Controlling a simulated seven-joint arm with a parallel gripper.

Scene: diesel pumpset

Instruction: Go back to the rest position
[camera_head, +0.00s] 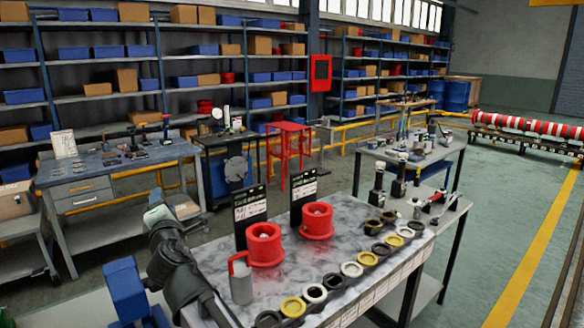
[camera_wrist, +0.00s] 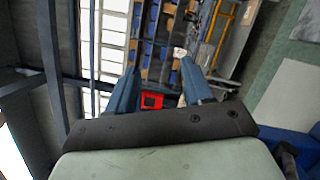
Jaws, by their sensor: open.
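My gripper (camera_wrist: 158,68) shows in the wrist view with its two blue-grey fingers well apart and nothing between them. The wrist view looks past the fingers at tilted shelves and a red cabinet in the distance, so the gripper is pointed away from the tabletop. In the head view my dark arm rises at the lower left, beside the left end of the marbled worktable (camera_head: 345,208). The fingers cannot be made out clearly in that view.
On the worktable stand two red cups (camera_head: 265,244) (camera_head: 317,221), two black sign cards (camera_head: 250,206) (camera_head: 303,196), a grey-and-red canister (camera_head: 241,280) and a row of rings (camera_head: 352,269). A workbench (camera_head: 110,185) stands behind at left. Floor at right is mostly clear.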

